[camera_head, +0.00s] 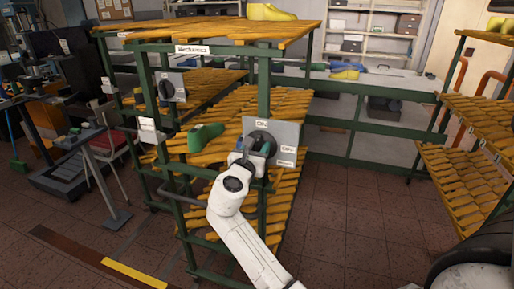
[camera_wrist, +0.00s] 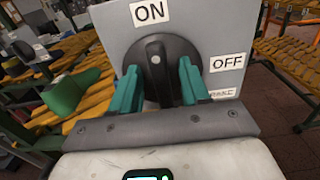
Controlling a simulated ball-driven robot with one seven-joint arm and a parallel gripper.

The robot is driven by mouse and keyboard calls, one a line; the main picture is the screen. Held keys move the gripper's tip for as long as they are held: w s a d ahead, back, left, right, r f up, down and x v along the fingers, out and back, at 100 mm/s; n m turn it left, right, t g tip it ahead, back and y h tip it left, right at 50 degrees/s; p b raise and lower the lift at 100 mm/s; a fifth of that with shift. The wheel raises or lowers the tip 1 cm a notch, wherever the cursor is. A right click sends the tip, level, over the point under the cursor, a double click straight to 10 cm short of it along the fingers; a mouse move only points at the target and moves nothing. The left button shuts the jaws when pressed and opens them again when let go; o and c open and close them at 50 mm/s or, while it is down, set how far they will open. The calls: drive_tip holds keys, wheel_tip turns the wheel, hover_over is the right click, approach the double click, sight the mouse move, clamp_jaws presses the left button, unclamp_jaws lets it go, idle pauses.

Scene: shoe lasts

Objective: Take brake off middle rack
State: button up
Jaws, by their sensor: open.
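The middle rack (camera_head: 188,48) has a green frame and orange slatted shelves. On its near post is a grey brake panel (camera_head: 291,131), also in the wrist view (camera_wrist: 205,25), with a label ON at the top and OFF at the right. Its round black knob (camera_wrist: 157,70) has a raised grip bar standing upright, its upper end toward ON. My gripper (camera_wrist: 159,82) is open, its teal fingers at either side of the bar; I cannot tell whether they touch it. In the head view my gripper (camera_head: 250,150) is in front of the panel, hiding part of the knob.
A green shoe last (camera_head: 205,137) lies on the shelf left of the panel. A second panel with a black knob (camera_head: 168,88) is farther left. Another rack (camera_head: 463,185) stands at the right. Open tiled floor (camera_head: 350,215) lies between the racks.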

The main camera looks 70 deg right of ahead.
drive_tip(key=shift+c, duration=0.4)
clamp_jaws()
drive_tip(key=shift+m, duration=0.4)
drive_tip(key=m, duration=0.1)
drive_tip(key=m+b, duration=0.1)
drive_tip(key=m, duration=0.1)
drive_tip(key=shift+s+f+m+b, duration=0.2)
drive_tip(key=shift+s+m+b, duration=0.05)
drive_tip(key=shift+m+b, duration=0.15)
drive_tip(key=shift+s+f+m+b, duration=0.15)
drive_tip(key=shift+f+m+b, duration=0.1)
drive_tip(key=shift+m+b, duration=1.55)
drive_tip(key=shift+s+f+m+b, duration=0.2)
drive_tip(key=shift+m+b, duration=0.85)
drive_tip(key=shift+m, duration=1.5)
drive_tip(key=shift+s+f+m+b, duration=0.15)
drive_tip(key=shift+f+m+b, duration=0.1)
drive_tip(key=shift+m+b, duration=1.55)
drive_tip(key=shift+d+m, duration=0.1)
drive_tip(key=shift+m, duration=0.55)
